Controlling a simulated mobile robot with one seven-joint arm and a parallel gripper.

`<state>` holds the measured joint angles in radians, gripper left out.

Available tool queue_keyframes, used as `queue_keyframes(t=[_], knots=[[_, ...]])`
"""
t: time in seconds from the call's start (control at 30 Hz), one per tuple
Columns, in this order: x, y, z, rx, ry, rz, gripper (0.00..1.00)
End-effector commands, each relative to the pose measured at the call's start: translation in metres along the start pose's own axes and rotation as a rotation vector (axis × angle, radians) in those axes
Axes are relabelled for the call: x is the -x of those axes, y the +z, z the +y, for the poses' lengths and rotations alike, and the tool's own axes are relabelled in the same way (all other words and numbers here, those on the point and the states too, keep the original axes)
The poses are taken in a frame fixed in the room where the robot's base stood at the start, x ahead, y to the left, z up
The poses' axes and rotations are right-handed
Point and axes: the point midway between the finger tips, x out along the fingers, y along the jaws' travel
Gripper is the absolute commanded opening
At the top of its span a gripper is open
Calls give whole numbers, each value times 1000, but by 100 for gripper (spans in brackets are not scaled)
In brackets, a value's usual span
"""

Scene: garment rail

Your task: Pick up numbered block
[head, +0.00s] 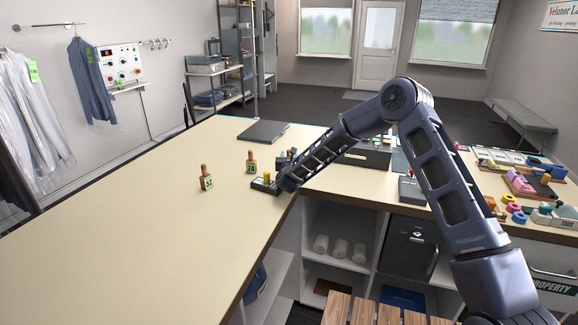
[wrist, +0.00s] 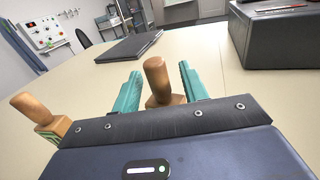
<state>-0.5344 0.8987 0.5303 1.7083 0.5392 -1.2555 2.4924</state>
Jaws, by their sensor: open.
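Two wooden blocks with rounded handles and green number labels stand upright on the pale counter. In the head view, the left block (head: 207,178) seems to read 52, and the right block (head: 251,162) has a number too small to read surely. In the wrist view, one block (wrist: 156,80) has its handle between the two teal fingers of my gripper (wrist: 160,88), with gaps on both sides. Its lower part is hidden by the gripper body. The other block (wrist: 38,118) stands left, outside the fingers. My gripper is open and low over the counter.
A dark flat folder (head: 264,131) lies behind the blocks. A dark box (head: 366,154) stands to the right, also seen close in the wrist view (wrist: 282,40). A small yellow-topped item (head: 267,177) shows beside my gripper. The counter's left part is clear.

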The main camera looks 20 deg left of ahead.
Motion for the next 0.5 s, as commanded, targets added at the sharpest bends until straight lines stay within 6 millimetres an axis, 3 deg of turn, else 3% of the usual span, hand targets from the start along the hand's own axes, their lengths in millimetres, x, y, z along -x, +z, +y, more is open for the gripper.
queue_keyframes(t=[0.17,0.37,0.5], knots=[[0,0,0,0,0,0,42],[0,0,0,0,0,0,2],[0,0,0,0,0,0,0]])
